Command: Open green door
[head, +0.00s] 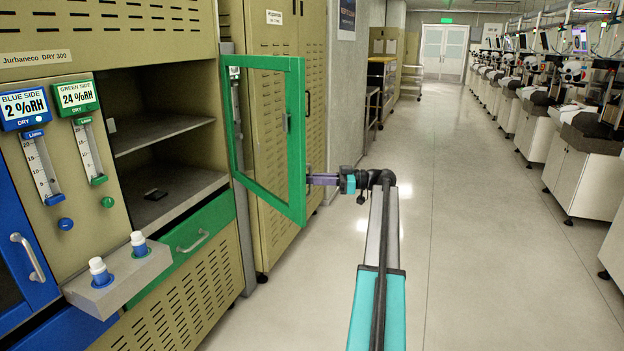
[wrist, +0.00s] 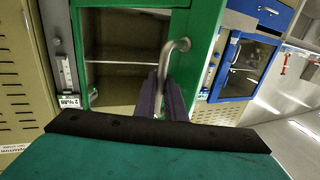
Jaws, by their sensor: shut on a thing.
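The green door (head: 305,140), a green frame around a clear pane, stands swung well out from the dry cabinet in the head view. The cabinet opening (head: 160,130) behind it is exposed, with shelves inside. My gripper (head: 312,179) is at the door's free edge, on its far side from the head camera. In the wrist view, my gripper's purple fingers (wrist: 162,98) are closed around the lower part of the door's metal handle (wrist: 172,50). The exact contact is partly hidden by the fingers.
A small dark object (head: 155,194) lies on the cabinet's lower shelf. A blue door (head: 15,240) stands at the left. A grey ledge (head: 120,275) with two white-capped bottles juts out. Tall beige cabinets (head: 275,60) stand behind the green door. The aisle floor (head: 450,190) is clear.

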